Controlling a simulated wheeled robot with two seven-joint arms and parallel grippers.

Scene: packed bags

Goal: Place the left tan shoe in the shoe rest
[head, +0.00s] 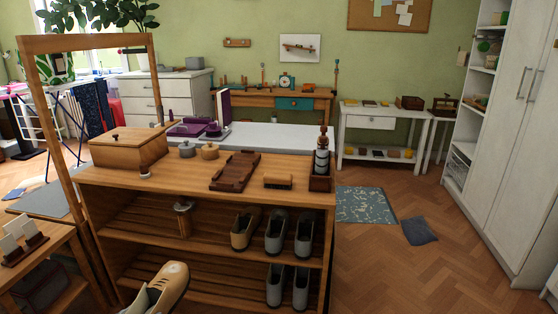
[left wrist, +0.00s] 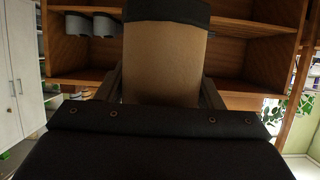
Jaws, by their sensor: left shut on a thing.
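A tan shoe (head: 170,284) is in the head view at the bottom left, tilted with its toe up to the right, in front of the wooden shoe rest (head: 140,218). In the left wrist view, my left gripper (left wrist: 163,88) is shut on this tan shoe (left wrist: 165,60), with a finger on either side. The gripper is not clearly seen in the head view. The other tan shoe (head: 243,230) stands on the upper shelf, left of a grey pair (head: 276,231). My right gripper is not in view.
Another grey pair (head: 275,285) stands on the lower shelf. A small post-like object (head: 183,218) is left on the upper shelf, with bare boards around it. The top holds a wooden box (head: 129,150), a tray (head: 235,171) and a brush (head: 278,181). A wooden frame rises at left.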

